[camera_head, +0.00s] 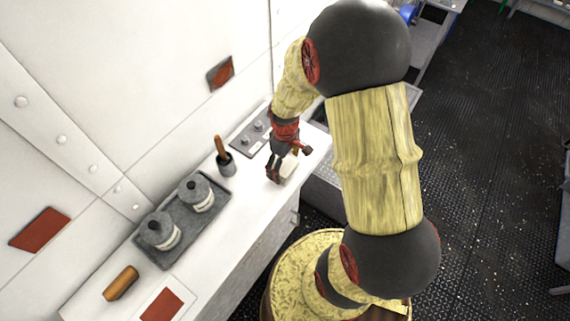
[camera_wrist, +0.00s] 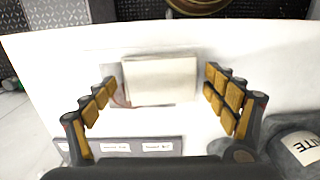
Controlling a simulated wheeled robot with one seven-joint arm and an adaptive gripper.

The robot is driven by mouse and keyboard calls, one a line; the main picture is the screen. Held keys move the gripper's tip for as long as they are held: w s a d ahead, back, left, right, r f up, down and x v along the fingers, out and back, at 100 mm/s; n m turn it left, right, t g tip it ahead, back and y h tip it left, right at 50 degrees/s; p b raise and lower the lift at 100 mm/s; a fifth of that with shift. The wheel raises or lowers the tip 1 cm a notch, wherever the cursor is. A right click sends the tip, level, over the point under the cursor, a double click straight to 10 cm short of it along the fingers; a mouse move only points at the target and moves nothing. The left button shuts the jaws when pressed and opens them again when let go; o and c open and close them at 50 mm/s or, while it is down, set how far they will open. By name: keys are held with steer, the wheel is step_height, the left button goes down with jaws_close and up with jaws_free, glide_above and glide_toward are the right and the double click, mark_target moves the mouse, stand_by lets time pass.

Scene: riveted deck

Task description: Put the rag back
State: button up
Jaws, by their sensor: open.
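The rag appears to be a cream, folded, flat-topped rectangle (camera_wrist: 160,80) lying on the white counter in the wrist view. It also shows in the head view (camera_head: 290,169), partly hidden by my gripper. My gripper (camera_head: 274,173) is low over the counter beside it. In the wrist view the two fingers of my gripper (camera_wrist: 160,92) stand apart, one on each side of the rag, with gaps between. A small reddish area shows at the rag's left edge in the wrist view.
On the counter (camera_head: 240,215) stand a dark cup with a wooden handle (camera_head: 225,163), a grey tray (camera_head: 153,257) with two lidded jars, an orange-brown cylinder (camera_head: 121,283) and a red square (camera_head: 162,305). A grey panel with knobs (camera_head: 249,140) lies behind my gripper, by the riveted wall.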

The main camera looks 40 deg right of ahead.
step_height(320, 180, up, 12)
steer(key=p, duration=0.2)
step_height(320, 180, up, 11)
steer(key=m+t, duration=0.1)
steer(key=t, duration=0.1)
glide_above(285, 165)
steer(key=s+a, duration=0.2)
steer(key=a, duration=0.3)
steer(key=s+a+r+m+t, duration=0.3)
steer(key=s+a+r, duration=0.4)
steer(key=s+r, duration=0.3)
steer(key=shift+r+t, duration=0.3)
steer(key=shift+s, duration=0.1)
step_height(285, 165, down, 6)
steer(key=b, duration=0.6)
